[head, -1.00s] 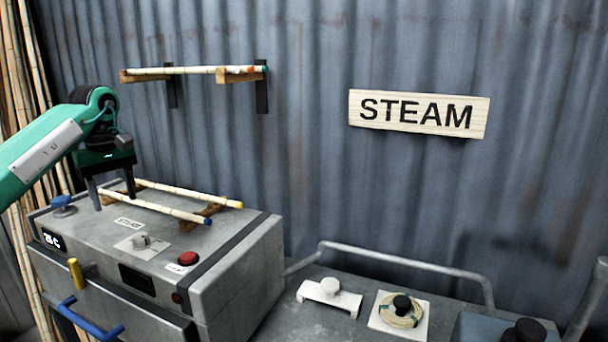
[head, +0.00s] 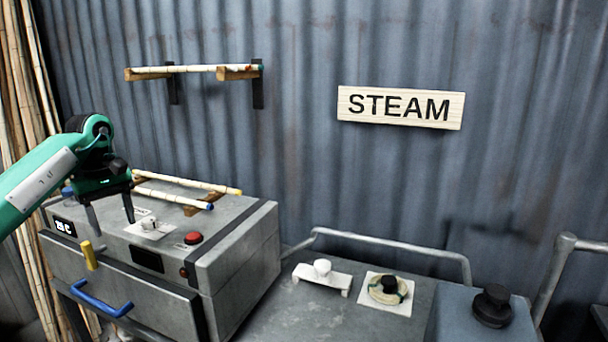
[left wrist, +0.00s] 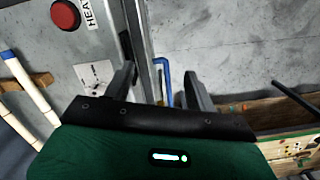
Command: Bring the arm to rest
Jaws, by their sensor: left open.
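My left arm comes in from the left in the head view. Its gripper (head: 111,217) is open and empty, pointing down over the front left part of the grey steam box (head: 236,262). In the left wrist view the two fingers of the gripper (left wrist: 160,85) stand apart with nothing between them. Two rattan poles lie on wooden rests on top of the box: one with a yellow end (head: 190,181) and one with a blue end (head: 172,197). They lie behind the gripper and are apart from it. My right gripper is out of view.
The box carries a red button (head: 193,238), a yellow lever (head: 89,256) and a blue handle (head: 100,300). A wall rack holds another pole (head: 190,69). To the right, a metal bench (head: 280,318) bears a white holder (head: 322,272) and a coil (head: 388,290). A STEAM sign (head: 400,107) hangs above.

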